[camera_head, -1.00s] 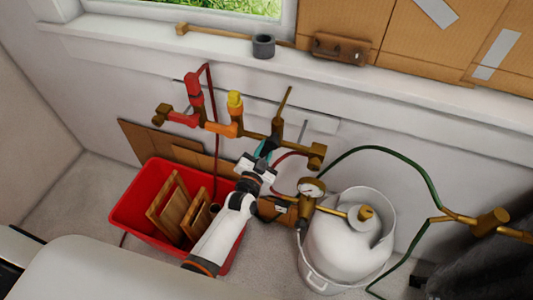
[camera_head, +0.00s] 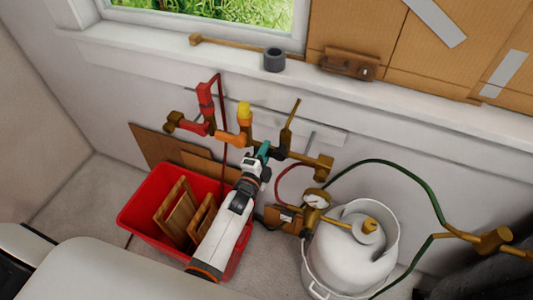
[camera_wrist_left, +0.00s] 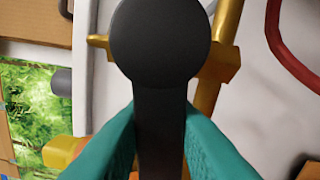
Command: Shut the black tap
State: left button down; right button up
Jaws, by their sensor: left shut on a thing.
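The black tap (camera_head: 284,137) is on the right part of a brass pipe on the wall, right of the yellow tap. In the wrist view, its black handle (camera_wrist_left: 160,45) has a round end and a straight bar. My left gripper (camera_head: 263,151) reaches up from below with teal fingertips at the tap. In the wrist view, the left gripper (camera_wrist_left: 159,125) is shut on the bar, one finger on each side. The fingers hide part of the handle in the head view. My right gripper is not in view.
A red tap (camera_head: 205,98) and a yellow tap (camera_head: 244,112) sit on the same pipe to the left. A red crate (camera_head: 150,239) with wooden boards stands below. A white gas cylinder (camera_head: 342,262) with a gauge (camera_head: 316,199) and green hose (camera_head: 418,184) stands at the right.

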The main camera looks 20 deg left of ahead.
pick_arm(q)
jog(key=shift+r+m, duration=0.35)
jog(key=shift+m, duration=0.65)
jog(key=c, duration=1.2)
grip_release()
jog(key=shift+r, duration=0.1)
jog(key=s+b, duration=0.2)
jog(key=s, duration=1)
jog(key=shift+a, duration=0.2)
